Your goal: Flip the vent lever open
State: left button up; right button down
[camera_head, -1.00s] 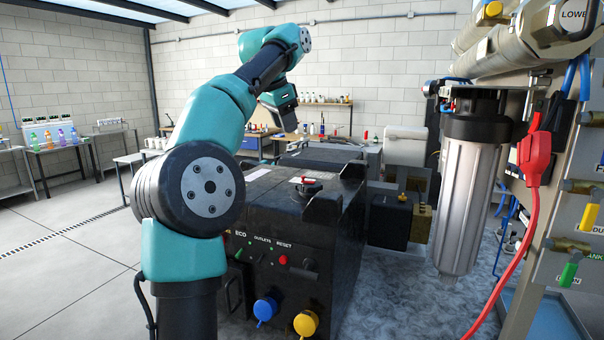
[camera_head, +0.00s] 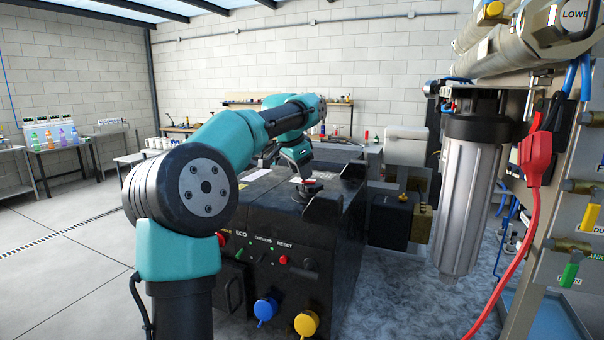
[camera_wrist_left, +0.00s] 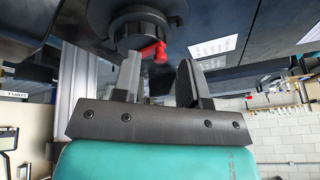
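A small red lever (camera_wrist_left: 154,52) sticks out from a round black cap (camera_wrist_left: 140,28) in the left wrist view; I take it as the vent lever. In the head view the black cap (camera_head: 309,188) sits on top of the black machine box (camera_head: 275,215). My left gripper (camera_wrist_left: 158,78) is open, its two fingers apart and empty. The lever's end lies just beyond the fingertips, nearer the left finger; I cannot tell whether they touch. In the head view my left gripper (camera_head: 302,172) hangs just above the cap. My right gripper is not in view.
Raised black blocks (camera_head: 322,205) stand on the box top beside the cap. A blue cap (camera_head: 265,309) and a yellow cap (camera_head: 306,323) are on its front.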

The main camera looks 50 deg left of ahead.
pick_arm(q)
jog(key=shift+w+f, duration=0.3)
jog(key=shift+f, duration=0.35)
jog(key=shift+c, duration=0.5)
grip_shut()
